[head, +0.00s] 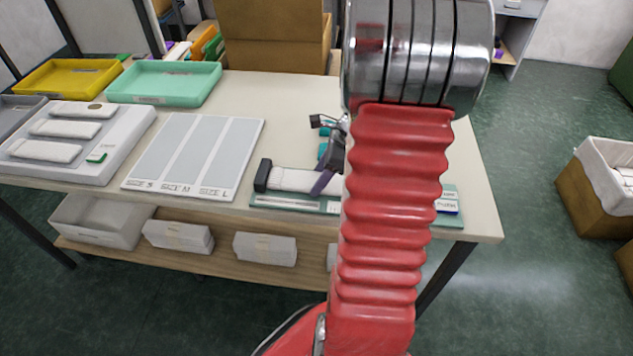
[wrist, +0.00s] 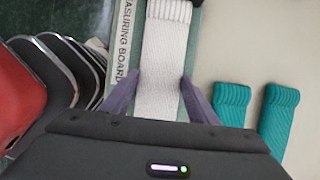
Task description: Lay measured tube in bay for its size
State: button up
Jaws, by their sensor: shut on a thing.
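A white ribbed knitted tube (head: 290,179) lies along the green measuring board (head: 290,204) at the table's front. Its left end is by a dark block (head: 263,175). My gripper (head: 324,182) is shut on the tube, its purple fingers on either side. In the wrist view the tube (wrist: 160,50) runs between my fingertips (wrist: 161,80), over the measuring board (wrist: 124,40). The bay board (head: 196,152) has three grey bays marked SIZE S, SIZE M and SIZE L; all look empty. My arm hides the measuring board's middle.
Two teal tubes (wrist: 230,102) (wrist: 278,108) lie beside the measuring board. A white tray (head: 110,150) with several pale pieces stands left of the bays. Mint (head: 163,98) and yellow (head: 66,92) trays are behind.

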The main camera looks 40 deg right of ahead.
notch_tip(320, 180, up, 10)
dwell(0.6)
dwell(0.4)
jog(key=w+a+f+n+g, duration=0.1)
jog(key=w+a+n, duration=0.2)
jog(key=a+n, duration=0.1)
jog(key=w+a+f+n+g+y, duration=0.1)
jog(key=w+a+n+g, duration=0.1)
jog(key=w+a+n, duration=0.1)
jog(key=w+a+f+n+g, duration=0.1)
jog(key=w+a+n, duration=0.3)
jog(key=w+n, duration=0.1)
jog(key=shift+w+a+f+n+g+y, duration=0.15)
jog(key=shift+a+n+g+y, duration=0.15)
jog(key=shift+n, duration=0.4)
jog(key=w+a+n, duration=0.1)
jog(key=a+n, duration=0.1)
jog(key=w+a+f+n+g+h, duration=0.1)
jog(key=a+n, duration=0.1)
jog(key=a, duration=0.1)
jog(key=w+a+f+n+g, duration=0.1)
jog(key=w+a+n, duration=0.1)
jog(key=shift+a+n, duration=0.2)
jog(key=shift+n, duration=0.1)
jog(key=w+a+f+n+g+h, duration=0.1)
jog(key=w+a+f+n+h, duration=0.1)
jog(key=a+n, duration=0.6)
jog(key=shift+w+a+f+h, duration=0.25)
jog(key=shift+w+a+h, duration=0.45)
jog(key=shift+a, duration=0.4)
